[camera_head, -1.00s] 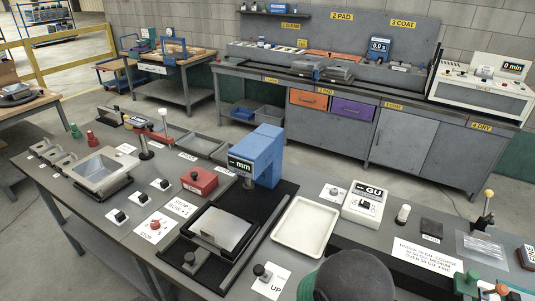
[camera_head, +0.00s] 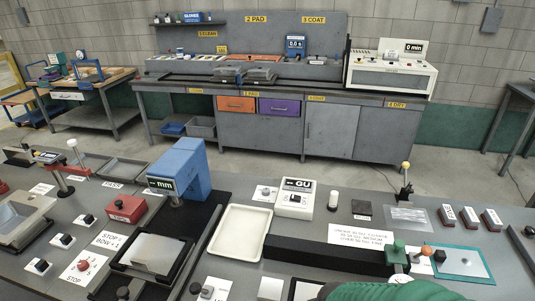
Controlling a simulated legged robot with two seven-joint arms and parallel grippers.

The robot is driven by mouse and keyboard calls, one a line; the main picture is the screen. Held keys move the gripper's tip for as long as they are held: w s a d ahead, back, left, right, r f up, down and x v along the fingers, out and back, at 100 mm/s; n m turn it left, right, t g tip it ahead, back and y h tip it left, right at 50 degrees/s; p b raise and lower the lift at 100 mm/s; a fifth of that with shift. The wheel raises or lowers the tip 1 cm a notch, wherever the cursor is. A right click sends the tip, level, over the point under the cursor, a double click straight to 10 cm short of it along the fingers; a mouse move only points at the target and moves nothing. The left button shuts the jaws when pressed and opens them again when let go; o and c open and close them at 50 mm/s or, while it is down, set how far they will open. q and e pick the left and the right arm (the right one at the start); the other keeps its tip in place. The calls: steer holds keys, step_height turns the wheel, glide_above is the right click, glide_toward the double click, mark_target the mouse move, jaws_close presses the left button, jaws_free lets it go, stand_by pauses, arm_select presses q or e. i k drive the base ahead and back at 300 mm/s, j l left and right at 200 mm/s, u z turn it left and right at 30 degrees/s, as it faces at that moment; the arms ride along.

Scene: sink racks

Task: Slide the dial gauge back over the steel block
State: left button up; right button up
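The likely dial gauge is a blue upright housing (camera_head: 183,170) with a black display reading "-- mm", at the left-middle of the near bench in the head view. It stands on a black base with rails. A flat silver block (camera_head: 153,252), likely the steel block, lies in a black frame in front of it, nearer to me. The gauge is behind the block, not over it. Neither of my grippers shows in the view. A green rounded shape (camera_head: 385,291) at the bottom edge cannot be identified.
A white tray (camera_head: 238,234) and a white GU meter (camera_head: 295,198) stand right of the gauge. A grey cabinet bench (camera_head: 330,130) stands behind, across open floor.

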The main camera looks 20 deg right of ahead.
mark_target(396, 256)
steer(key=z, duration=1.7)
steer(key=l+u, duration=0.1)
steer(key=i+l, duration=0.05)
